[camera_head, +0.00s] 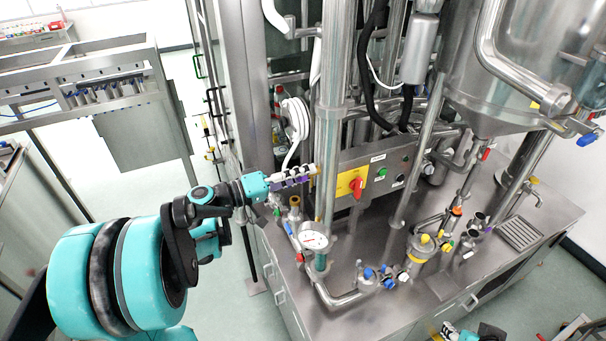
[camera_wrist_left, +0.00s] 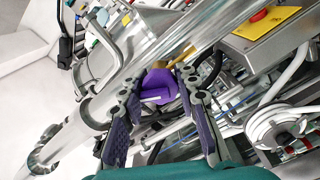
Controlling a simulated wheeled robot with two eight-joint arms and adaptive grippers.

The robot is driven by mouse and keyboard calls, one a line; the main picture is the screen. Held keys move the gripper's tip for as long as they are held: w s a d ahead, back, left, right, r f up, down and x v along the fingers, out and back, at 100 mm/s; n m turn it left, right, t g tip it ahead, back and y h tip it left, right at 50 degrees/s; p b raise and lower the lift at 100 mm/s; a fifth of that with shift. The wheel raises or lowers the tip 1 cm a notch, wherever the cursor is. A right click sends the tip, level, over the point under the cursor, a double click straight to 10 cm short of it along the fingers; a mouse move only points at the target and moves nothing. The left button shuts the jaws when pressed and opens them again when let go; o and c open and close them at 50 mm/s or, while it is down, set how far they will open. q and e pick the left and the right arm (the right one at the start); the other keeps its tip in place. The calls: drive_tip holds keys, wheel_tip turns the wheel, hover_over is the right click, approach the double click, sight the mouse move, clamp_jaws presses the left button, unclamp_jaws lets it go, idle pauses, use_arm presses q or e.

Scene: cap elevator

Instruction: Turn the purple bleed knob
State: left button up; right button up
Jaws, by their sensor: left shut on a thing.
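The purple bleed knob (camera_wrist_left: 158,86) shows in the left wrist view, between the two dark fingers of my left gripper (camera_wrist_left: 158,78). The fingers are shut on it, one on each side, with a pale bar across its near side. In the head view my left gripper (camera_head: 312,174) reaches from the left to the vertical steel pipe, left of the yellow panel; I cannot make out the knob there. Part of my right gripper (camera_head: 452,332) shows at the bottom edge of the head view, cut off, so its jaw state is unclear.
A control box with a yellow plate and red switch (camera_head: 356,187) stands close right of my left gripper. A round pressure gauge (camera_head: 313,239) stands below it. A coiled white hose (camera_head: 297,118) hangs behind. Valves and pipes crowd the steel bench (camera_head: 345,322); open floor lies left.

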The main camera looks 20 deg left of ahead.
use_arm(q)
drive_tip(key=shift+f+n+b, duration=0.1)
drive_tip(key=shift+n+b, duration=0.2)
drive_tip(key=o, duration=1.2)
drive_tip(key=shift+c, duration=0.2)
drive_tip(key=shift+a, duration=0.1)
drive_tip(key=v, duration=1.2)
